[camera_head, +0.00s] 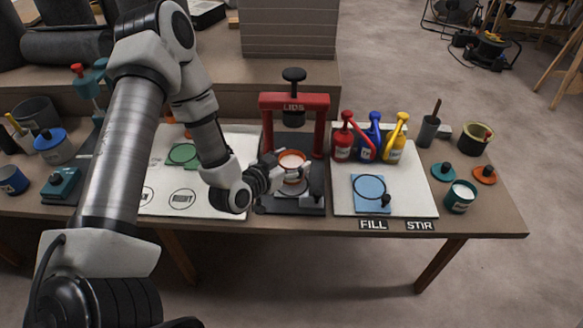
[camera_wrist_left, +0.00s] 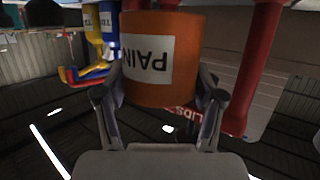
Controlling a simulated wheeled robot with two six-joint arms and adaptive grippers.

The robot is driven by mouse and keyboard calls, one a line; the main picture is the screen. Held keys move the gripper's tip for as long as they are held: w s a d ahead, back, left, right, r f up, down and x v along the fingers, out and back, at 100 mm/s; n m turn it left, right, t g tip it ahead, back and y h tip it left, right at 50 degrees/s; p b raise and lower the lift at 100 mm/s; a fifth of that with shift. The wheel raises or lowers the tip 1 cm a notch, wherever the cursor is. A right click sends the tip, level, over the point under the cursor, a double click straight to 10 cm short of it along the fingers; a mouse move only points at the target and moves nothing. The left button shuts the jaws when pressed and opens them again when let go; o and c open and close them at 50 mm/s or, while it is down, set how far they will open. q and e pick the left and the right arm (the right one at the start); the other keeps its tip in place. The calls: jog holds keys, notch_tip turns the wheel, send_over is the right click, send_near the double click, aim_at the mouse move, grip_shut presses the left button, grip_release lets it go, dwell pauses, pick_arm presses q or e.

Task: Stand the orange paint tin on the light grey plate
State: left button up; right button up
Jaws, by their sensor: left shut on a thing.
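The orange paint tin (camera_head: 292,162) is in front of the red lid press in the head view, its open top facing up. My left gripper (camera_head: 289,174) is shut on the tin, coming in from the left. In the left wrist view the tin (camera_wrist_left: 160,60) sits between the two fingers (camera_wrist_left: 160,100), its paper label upside down in that picture. A round light grey plate (camera_head: 296,188) shows on the dark press base just below the tin. The gripper partly covers it, and I cannot tell whether the tin touches it. My right gripper is not in view.
The red press (camera_head: 322,128) marked LIDS stands close behind the tin. Red, blue and yellow pump bottles (camera_head: 394,150) stand on the white board (camera_head: 345,203) to the right. A green tin (camera_head: 460,196) and loose lids (camera_head: 484,175) lie further right.

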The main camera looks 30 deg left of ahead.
pick_arm(q)
notch_tip(320, 180, down, 3)
jog(key=shift+r, duration=0.2)
jog(key=o, duration=1.4)
jog(key=shift+c, duration=0.2)
